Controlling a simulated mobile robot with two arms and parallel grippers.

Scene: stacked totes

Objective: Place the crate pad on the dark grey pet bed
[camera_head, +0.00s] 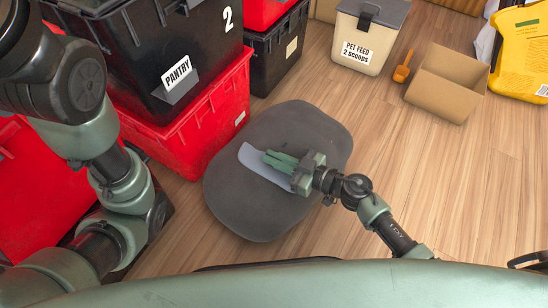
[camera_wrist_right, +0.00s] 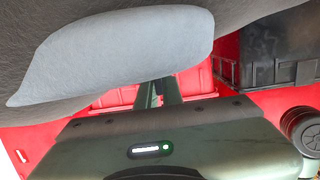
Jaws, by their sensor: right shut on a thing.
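The dark grey pet bed (camera_head: 300,122) lies flat on the floor, and its surface also shows at the top of the right wrist view (camera_wrist_right: 45,40). The crate pad (camera_head: 250,160) is a flat blue-grey slab over the middle of the bed. It fills the upper part of the right wrist view (camera_wrist_right: 130,48). My right gripper (camera_head: 270,157) is shut on the pad, its green fingers lying across it. Whether the pad rests fully on the bed is unclear. My left arm is at the left, its gripper out of sight.
Red and black totes, including one marked PANTRY (camera_head: 178,76), stand stacked close left of the bed. A pet feed bin (camera_head: 362,40), an orange scoop (camera_head: 402,70), an open cardboard box (camera_head: 440,95) and a yellow bag (camera_head: 520,60) stand at the back right. Floor right of the bed is clear.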

